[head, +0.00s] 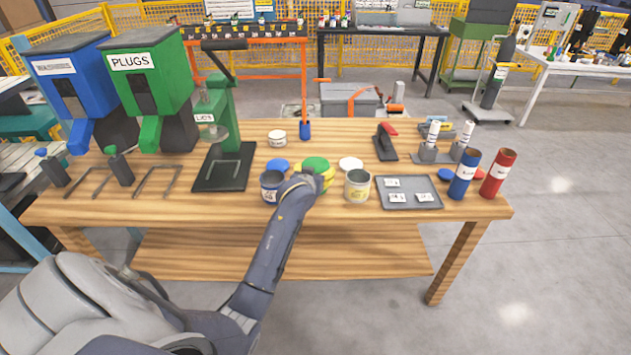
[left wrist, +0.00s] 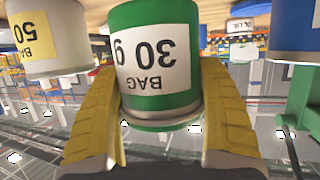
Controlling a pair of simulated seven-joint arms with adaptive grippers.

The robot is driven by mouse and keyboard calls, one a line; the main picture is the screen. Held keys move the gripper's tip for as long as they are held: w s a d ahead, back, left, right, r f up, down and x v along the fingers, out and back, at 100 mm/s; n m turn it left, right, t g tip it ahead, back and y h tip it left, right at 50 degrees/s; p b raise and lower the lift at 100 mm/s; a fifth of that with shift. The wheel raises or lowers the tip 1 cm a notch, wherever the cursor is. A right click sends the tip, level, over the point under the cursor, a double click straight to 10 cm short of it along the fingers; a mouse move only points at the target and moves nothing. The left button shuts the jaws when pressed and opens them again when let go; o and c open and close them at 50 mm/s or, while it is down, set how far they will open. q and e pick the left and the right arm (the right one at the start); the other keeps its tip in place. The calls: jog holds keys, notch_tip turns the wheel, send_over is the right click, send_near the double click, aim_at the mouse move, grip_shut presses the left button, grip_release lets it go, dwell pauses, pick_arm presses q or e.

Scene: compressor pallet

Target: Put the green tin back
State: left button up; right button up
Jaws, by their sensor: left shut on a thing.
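The green tin (head: 316,163) shows its green top in the head view, between the blue tin (head: 270,188) and the white tin (head: 357,187). My left gripper (head: 314,174) is shut on it, yellow fingers on both sides. In the left wrist view the green tin (left wrist: 155,45) fills the middle, its "BAG 30 g" label upside down. The white tin (left wrist: 46,36) and blue tin (left wrist: 295,30) stand apart at its sides. The arm hides the green tin's lower part in the head view, so I cannot tell whether it touches the table. My right gripper is not in view.
A blue lid (head: 277,165) and a white lid (head: 350,163) lie behind the tins. A grey tray (head: 428,204) with labels lies to the right, beside blue (head: 463,176) and red (head: 497,175) tubes. A green press (head: 228,140) stands left. The table's front edge (head: 200,217) is clear.

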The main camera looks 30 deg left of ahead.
pick_arm(q)
jog(key=shift+f, duration=1.8)
jog(key=shift+f, duration=0.15)
jog(key=o, duration=1.4)
jog(key=shift+c, duration=0.2)
